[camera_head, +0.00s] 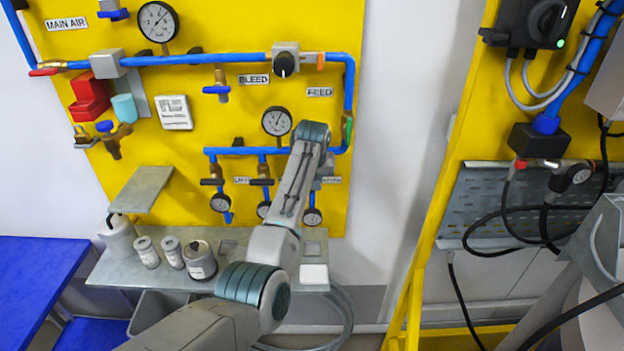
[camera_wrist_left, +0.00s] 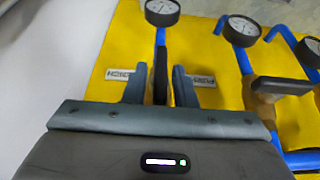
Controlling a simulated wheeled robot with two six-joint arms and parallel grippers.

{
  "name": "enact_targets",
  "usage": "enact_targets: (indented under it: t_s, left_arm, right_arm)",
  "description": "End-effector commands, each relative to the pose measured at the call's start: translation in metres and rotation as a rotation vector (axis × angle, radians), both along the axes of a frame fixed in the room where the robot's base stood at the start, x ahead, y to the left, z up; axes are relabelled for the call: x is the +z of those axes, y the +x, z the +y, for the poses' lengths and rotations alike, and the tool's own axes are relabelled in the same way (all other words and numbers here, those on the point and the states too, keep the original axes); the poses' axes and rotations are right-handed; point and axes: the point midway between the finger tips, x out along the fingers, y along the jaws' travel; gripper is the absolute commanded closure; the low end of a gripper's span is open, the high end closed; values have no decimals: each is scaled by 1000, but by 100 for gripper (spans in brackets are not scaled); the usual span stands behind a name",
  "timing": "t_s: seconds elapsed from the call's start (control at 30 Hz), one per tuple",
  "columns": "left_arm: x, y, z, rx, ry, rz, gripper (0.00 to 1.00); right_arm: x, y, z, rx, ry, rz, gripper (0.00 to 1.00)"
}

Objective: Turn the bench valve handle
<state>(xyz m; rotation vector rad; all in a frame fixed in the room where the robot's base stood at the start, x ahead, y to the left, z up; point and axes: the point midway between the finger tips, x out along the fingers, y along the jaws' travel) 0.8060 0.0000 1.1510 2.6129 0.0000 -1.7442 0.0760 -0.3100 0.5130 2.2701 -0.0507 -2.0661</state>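The bench valve handle (camera_wrist_left: 160,76) is a dark, narrow lever on a blue pipe, seen nearly edge-on in the left wrist view beside a white label (camera_wrist_left: 128,74) that seems to read BENCH. My left gripper (camera_wrist_left: 160,85) is open, with one finger on each side of the handle. A gap shows between the handle and each finger. In the head view my left arm reaches up to the yellow panel (camera_head: 225,120) and hides the handle and the gripper. My right gripper is not in view.
A neighbouring dark valve handle (camera_wrist_left: 280,86) and gauge (camera_wrist_left: 241,30) sit close by in the left wrist view. A grey shelf (camera_head: 110,268) with several canisters lies below the panel. A second yellow frame (camera_head: 448,190) with hanging black cables stands at the right.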

Motion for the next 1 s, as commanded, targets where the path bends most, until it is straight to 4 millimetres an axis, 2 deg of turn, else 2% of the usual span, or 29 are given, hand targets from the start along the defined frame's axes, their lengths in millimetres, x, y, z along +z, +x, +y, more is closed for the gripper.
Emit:
enact_targets:
  t_s: [0.03,0.1,0.27,0.53,0.8,0.83,0.9,0.93,1.0]
  left_arm:
    - [0,0,0,0,0,0,86]
    - [0,0,0,0,0,0,100]
    - [0,0,0,0,5,0,100]
    - [0,0,-2,0,119,-1,100]
    - [0,0,-1,0,125,-1,100]
    - [0,0,-1,0,125,-1,84]
    - [0,0,-1,0,125,-1,71]
    - [0,0,-1,0,125,-1,66]
    - [0,0,-1,1,124,-1,66]
  right_arm:
    - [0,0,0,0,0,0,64]
    - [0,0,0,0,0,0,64]
    - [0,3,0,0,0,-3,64]
    - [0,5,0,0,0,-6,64]
    - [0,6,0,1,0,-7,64]
    - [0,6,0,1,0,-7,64]
    - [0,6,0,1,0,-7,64]
    - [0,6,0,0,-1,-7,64]
    - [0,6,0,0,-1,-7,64]
